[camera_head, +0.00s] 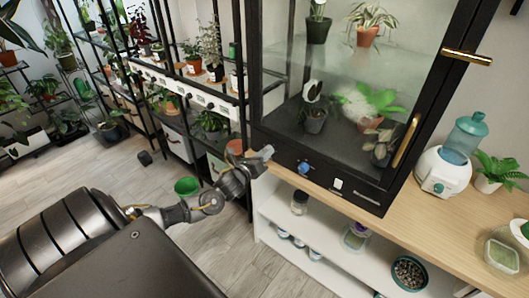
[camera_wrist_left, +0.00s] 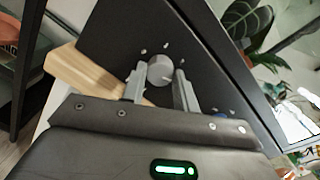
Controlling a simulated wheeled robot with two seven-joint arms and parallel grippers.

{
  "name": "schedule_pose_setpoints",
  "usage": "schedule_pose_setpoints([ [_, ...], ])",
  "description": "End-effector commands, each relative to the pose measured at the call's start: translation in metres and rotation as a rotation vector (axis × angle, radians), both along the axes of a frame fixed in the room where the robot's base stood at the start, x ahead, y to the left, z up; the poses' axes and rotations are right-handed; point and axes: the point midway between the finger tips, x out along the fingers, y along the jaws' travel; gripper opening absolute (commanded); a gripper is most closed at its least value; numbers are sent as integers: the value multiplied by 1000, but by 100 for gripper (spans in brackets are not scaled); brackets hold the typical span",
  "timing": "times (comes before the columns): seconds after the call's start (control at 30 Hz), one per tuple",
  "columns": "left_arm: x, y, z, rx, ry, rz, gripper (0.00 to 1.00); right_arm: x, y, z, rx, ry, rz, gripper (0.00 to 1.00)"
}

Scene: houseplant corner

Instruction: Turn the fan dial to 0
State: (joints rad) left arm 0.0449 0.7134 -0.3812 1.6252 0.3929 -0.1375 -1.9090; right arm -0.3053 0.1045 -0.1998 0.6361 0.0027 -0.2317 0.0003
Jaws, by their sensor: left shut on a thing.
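The glass plant cabinet (camera_head: 345,185) has a dark front panel with controls. My left gripper (camera_head: 265,153) is at the left end of this panel and covers that part of it in the head view. In the left wrist view, a round grey dial (camera_wrist_left: 159,70) with pale marks around it sits between my left fingers, which are shut on it. I take this for the fan dial, though no label is readable. Its setting cannot be read. A blue dial (camera_head: 304,168) sits just to the right on the same panel. My right gripper is not in view.
The cabinet stands on a wooden top (camera_head: 440,215) over white shelves holding jars. A white switch (camera_head: 337,184) is right of the blue dial. A blue-topped water bottle unit (camera_head: 440,170) stands further right. Plant racks and a green pot (camera_head: 187,187) are at the left.

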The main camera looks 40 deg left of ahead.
Motion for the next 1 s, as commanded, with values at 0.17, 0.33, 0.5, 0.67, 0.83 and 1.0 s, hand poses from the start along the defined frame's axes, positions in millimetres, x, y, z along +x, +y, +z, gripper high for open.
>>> schedule_pose_setpoints([
  [0.17,0,0,3,-167,-2,1,7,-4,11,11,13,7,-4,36],
  [0.33,0,0,2,-329,-6,2,7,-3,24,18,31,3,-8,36],
  [0.5,0,0,2,-491,-10,1,7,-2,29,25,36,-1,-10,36],
  [0.67,0,1,2,-643,-13,2,7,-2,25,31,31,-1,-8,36],
  [0.83,0,1,2,-805,-16,2,7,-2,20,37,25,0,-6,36],
  [1.0,0,1,2,-965,-19,2,7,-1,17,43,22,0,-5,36],
])
